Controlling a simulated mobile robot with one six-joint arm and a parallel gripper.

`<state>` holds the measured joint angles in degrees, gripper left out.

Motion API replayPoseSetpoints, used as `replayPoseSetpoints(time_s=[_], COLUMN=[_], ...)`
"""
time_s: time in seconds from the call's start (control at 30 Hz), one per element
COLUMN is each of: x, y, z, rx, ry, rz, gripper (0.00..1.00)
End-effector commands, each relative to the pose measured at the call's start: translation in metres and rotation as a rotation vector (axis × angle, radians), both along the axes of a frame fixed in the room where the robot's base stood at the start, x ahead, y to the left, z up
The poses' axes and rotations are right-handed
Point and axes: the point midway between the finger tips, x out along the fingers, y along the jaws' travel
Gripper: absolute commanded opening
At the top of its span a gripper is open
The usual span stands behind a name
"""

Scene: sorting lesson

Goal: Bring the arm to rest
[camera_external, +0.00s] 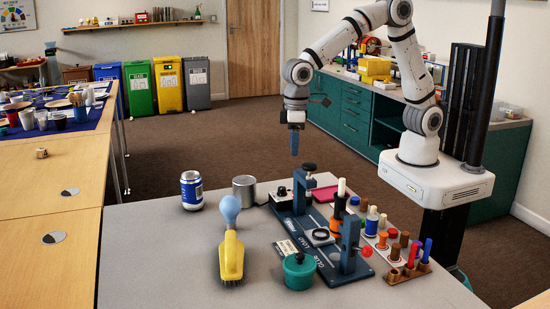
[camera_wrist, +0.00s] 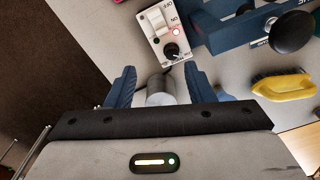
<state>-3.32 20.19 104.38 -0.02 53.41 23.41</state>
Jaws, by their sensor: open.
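My arm reaches out from its mount at the right in the external view, with my gripper (camera_external: 294,150) pointing down above the back of the grey table (camera_external: 150,265). In the wrist view my gripper (camera_wrist: 160,78) has its two blue fingers spread wide with nothing held between them. A grey metal cylinder (camera_wrist: 160,92) shows between and beyond the fingers, partly hidden by my gripper's body. The same cylinder (camera_external: 244,190) stands on the table, to the lower left of my gripper in the external view.
A blue fixture (camera_external: 308,230), a pegged rack (camera_external: 407,265), a green pot (camera_external: 299,272), a yellow brush (camera_external: 231,257), a light bulb (camera_external: 229,210) and a can (camera_external: 191,190) stand on the table. A switch box (camera_wrist: 163,32) shows in the wrist view. The table's front left is clear.

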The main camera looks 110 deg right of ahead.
Motion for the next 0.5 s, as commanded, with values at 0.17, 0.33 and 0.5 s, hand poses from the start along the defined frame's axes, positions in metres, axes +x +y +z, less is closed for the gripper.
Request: replayPoseSetpoints(time_s=[0.17,0.33,0.5], x=[-0.064,-0.126,-0.188], y=[-0.01,-0.019,-0.025], z=[0.052,0.08,0.094], rx=[-0.004,-0.012,-0.026], ry=[-0.052,-0.095,-0.137], rz=[0.085,0.167,0.247], gripper=[0.48,0.48,0.48])
